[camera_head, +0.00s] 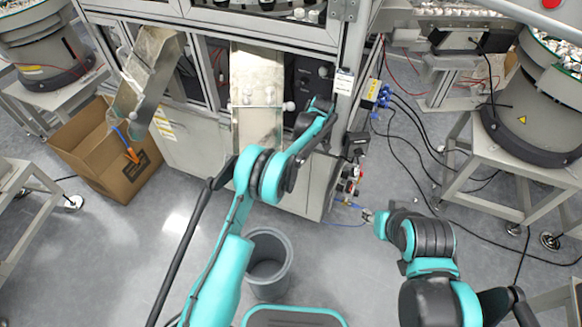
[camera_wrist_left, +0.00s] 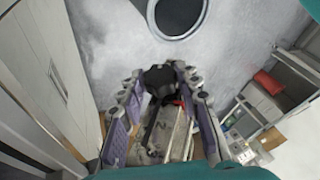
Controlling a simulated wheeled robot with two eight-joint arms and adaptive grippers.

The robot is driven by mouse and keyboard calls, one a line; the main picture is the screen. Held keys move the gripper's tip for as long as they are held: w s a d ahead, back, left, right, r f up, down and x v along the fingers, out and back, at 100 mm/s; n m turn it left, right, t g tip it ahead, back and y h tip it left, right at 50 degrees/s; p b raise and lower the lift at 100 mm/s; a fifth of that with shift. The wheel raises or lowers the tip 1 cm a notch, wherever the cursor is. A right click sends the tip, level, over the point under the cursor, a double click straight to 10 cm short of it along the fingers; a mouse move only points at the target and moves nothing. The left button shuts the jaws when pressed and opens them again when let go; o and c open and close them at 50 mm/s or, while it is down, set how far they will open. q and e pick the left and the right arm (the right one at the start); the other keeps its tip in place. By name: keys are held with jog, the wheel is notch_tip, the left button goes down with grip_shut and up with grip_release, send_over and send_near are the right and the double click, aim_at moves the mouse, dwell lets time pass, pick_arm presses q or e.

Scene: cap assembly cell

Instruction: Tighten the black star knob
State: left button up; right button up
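The black star knob (camera_wrist_left: 160,79) is dark and lobed. It lies between the tips of my left gripper (camera_wrist_left: 160,72) in the left wrist view. The two purple-padded fingers stand apart, one on each side of the knob. I cannot tell whether the pads press on it.
A grey bin (camera_head: 268,262) stands on the floor in front of me. A cardboard box (camera_head: 95,150) sits under the left metal chute (camera_head: 148,70). Cables (camera_head: 400,140) trail on the floor at the right, near a feeder stand (camera_head: 480,160). Floor is free between box and bin.

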pick_arm(q)
jog(key=o, duration=0.4)
jog(key=shift+o, duration=0.2)
